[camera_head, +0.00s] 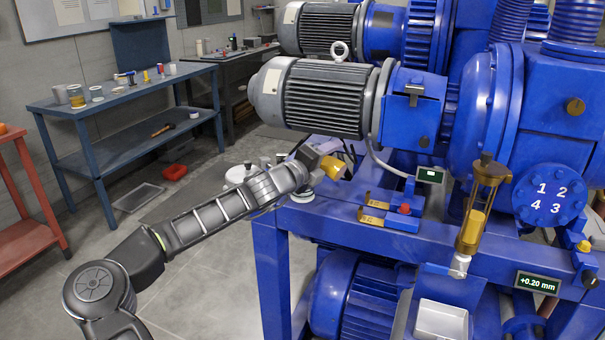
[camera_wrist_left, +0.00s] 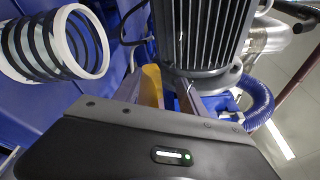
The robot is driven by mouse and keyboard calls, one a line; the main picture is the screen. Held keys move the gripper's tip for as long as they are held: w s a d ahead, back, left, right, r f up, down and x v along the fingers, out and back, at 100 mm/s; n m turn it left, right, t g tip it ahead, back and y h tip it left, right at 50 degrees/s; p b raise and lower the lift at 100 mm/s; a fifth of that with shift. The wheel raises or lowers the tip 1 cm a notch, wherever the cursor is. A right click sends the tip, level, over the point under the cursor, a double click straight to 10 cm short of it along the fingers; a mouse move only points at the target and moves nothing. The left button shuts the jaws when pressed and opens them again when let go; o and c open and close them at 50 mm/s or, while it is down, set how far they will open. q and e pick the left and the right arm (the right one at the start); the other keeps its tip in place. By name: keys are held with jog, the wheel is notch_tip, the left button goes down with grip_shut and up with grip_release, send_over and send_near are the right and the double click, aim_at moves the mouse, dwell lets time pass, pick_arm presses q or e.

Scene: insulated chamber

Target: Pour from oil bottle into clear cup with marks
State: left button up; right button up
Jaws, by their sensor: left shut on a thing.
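My left gripper (camera_head: 327,163) is shut on a yellow thing (camera_head: 335,168), which looks like the oil bottle. It also shows between the fingers in the left wrist view (camera_wrist_left: 152,84), partly hidden by the gripper body. It is held near the front end of the grey motor. In the wrist view a see-through cylinder with black rings and a white rim (camera_wrist_left: 95,60) is close by on the left; it may be the clear cup with marks. In the head view a small white round thing (camera_head: 302,194) sits below the gripper, mostly hidden. My right gripper is not in view.
A glass oiler with amber liquid (camera_head: 474,226) stands upright at the blue frame's front. The grey motor (camera_head: 318,97) is above the gripper. A blue workbench (camera_head: 130,92) is at the left. Open floor lies left of the frame.

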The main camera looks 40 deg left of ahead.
pick_arm(q)
jog(key=shift+d+f+n, duration=0.25)
jog(key=shift+f+n, duration=0.65)
dwell(1.5)
jog(key=shift+r+n, duration=0.55)
jog(key=shift+n, duration=0.25)
dwell(2.4)
jog(key=shift+a+f+n, duration=0.1)
jog(key=shift+f+n, duration=0.05)
jog(key=shift+n, duration=0.35)
dwell(1.6)
jog(key=m, duration=0.3)
